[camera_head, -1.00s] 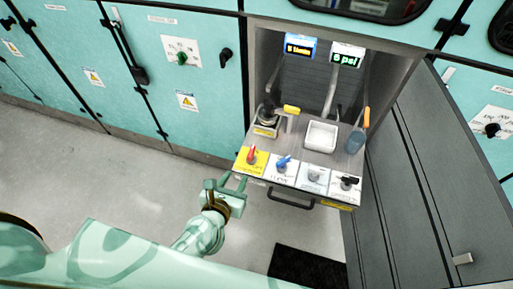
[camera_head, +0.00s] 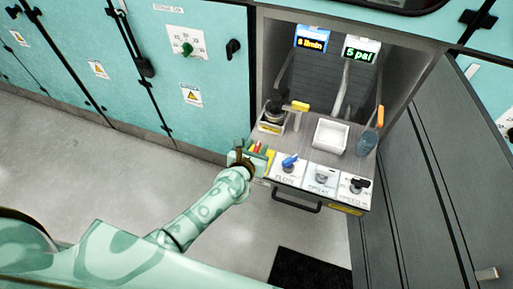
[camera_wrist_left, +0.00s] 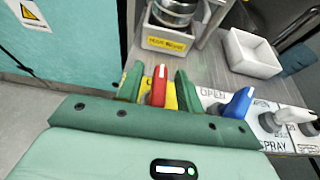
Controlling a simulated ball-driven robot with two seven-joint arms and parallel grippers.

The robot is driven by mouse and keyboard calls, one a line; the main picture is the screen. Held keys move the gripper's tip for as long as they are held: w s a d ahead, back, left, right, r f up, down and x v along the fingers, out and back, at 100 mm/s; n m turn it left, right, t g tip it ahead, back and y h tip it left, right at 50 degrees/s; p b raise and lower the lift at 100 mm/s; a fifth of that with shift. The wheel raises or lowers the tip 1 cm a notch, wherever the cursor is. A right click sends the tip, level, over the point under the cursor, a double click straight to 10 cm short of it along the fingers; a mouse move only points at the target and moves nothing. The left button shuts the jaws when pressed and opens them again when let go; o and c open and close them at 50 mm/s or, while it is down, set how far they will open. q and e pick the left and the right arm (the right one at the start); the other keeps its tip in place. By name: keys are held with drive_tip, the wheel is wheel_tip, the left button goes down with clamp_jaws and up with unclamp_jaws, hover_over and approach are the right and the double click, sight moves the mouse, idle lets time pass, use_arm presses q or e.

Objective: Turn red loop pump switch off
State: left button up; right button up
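The red switch handle (camera_wrist_left: 159,86) stands on its yellow plate (camera_wrist_left: 171,101) at the left end of the panel. My left gripper (camera_wrist_left: 158,78) is open, with one green finger on each side of the red handle. Gaps show between the handle and both fingers in the wrist view. In the head view my left gripper (camera_head: 258,153) covers most of the red switch and its plate. My right gripper is not in view.
The blue switch (camera_head: 290,160) is just right of the red one, followed by a grey switch (camera_head: 323,174) and a black one (camera_head: 359,184). A white tray (camera_head: 331,134) sits behind them. A drawer handle (camera_head: 291,202) juts out in front. An open grey door (camera_head: 440,180) bounds the right.

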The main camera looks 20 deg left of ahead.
use_arm(q)
clamp_jaws()
